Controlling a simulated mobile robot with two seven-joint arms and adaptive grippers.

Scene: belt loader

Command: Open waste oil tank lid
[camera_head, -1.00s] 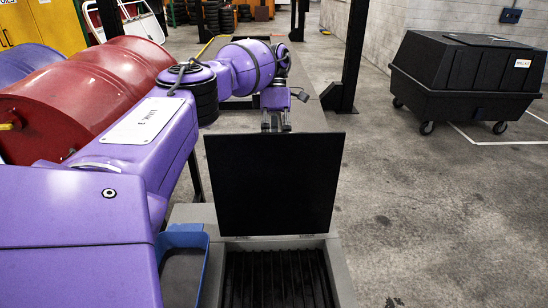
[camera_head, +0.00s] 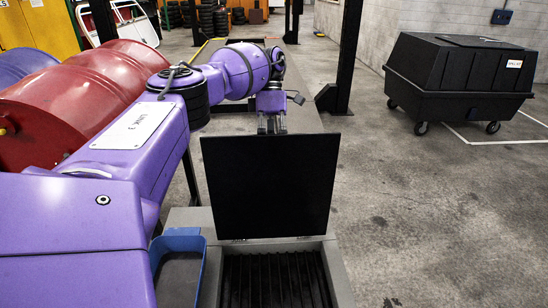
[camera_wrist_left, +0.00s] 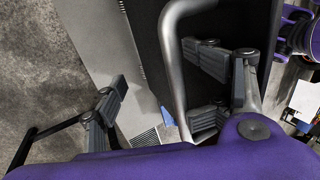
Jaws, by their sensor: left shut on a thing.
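The tank lid (camera_head: 268,185) is a flat black panel. It stands raised, nearly upright, at the far edge of the tank opening, hinged along its bottom edge. The tank (camera_head: 340,275) is a grey box with a dark ribbed grate (camera_head: 275,280) inside. My left gripper (camera_head: 272,124) is behind the lid's top edge, its fingertips partly hidden by it. In the left wrist view, a bent grey metal handle (camera_wrist_left: 171,60) on the dark lid (camera_wrist_left: 145,25) runs between the fingers, and the gripper is shut on it. My right gripper is out of view.
A blue tray (camera_head: 180,240) sits left of the tank. Red drums (camera_head: 95,85) lie further left, close to my left arm. A black wheeled bin (camera_head: 460,80) and dark post (camera_head: 345,60) stand to the right. The floor right of the tank is clear.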

